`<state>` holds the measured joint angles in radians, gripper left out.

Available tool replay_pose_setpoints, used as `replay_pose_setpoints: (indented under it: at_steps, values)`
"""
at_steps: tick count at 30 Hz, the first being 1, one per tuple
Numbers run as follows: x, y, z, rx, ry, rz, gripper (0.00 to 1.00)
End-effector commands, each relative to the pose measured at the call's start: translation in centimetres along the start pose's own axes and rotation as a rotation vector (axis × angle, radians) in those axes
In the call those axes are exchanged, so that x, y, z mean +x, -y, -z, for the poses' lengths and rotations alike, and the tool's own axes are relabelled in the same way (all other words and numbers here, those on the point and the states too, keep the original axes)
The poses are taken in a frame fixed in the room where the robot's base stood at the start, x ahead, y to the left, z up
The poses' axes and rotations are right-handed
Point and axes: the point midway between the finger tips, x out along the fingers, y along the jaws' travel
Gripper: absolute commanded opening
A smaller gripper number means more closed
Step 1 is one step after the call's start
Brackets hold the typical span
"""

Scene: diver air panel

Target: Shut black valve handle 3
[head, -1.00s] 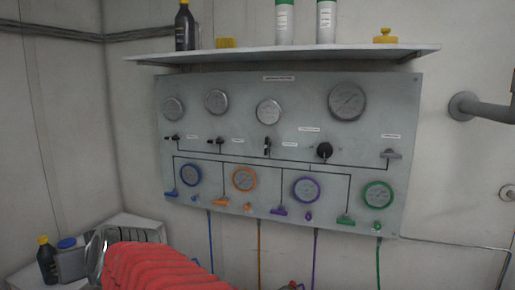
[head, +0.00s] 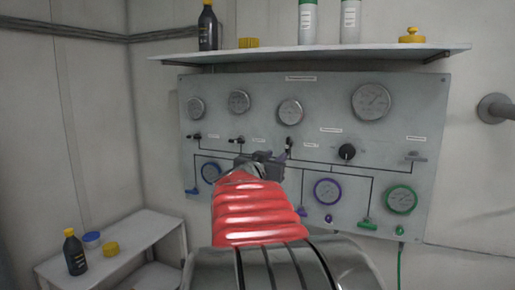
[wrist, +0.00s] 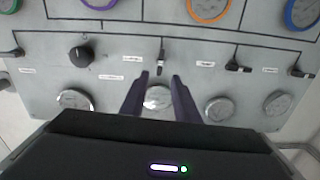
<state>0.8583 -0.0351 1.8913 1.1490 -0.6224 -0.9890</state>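The grey panel (head: 235,95) on the wall carries a row of small black valve handles. The third from the left, which I take as black valve handle 3 (head: 289,144), points up and down, while the two to its left lie crosswise. It also shows upright in the wrist view (wrist: 161,58), where the panel appears upside down. My gripper (wrist: 161,76) is open and empty there, its two fingers apart, with the handle just beyond and between the tips. In the head view my gripper (head: 276,158) is close to the handle; whether they touch cannot be told.
A round black knob (head: 346,151) sits right of the handle, and a gauge (head: 290,112) is above it. Coloured gauges and handles line the panel's lower part, partly hidden by my arm. A shelf (head: 310,55) with bottles juts out above. A small table (head: 150,225) stands left.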

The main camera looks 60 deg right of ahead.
Motion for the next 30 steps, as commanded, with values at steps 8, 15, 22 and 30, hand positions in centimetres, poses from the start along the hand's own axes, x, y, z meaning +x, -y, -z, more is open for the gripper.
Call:
replay_pose_setpoints:
  at_steps: [8, 15, 22, 30]
  values:
    - [0.3, 0.1, 0.0, 0.000, 0.001, 0.002, 0.28]
    - [2.4, 0.0, -0.1, -0.001, 0.001, 0.001, 0.28]
    - [5.3, 0.0, -0.1, 0.000, 0.001, 0.001, 0.28]
    - [8.7, 0.1, -0.1, 0.000, 0.001, 0.002, 0.28]
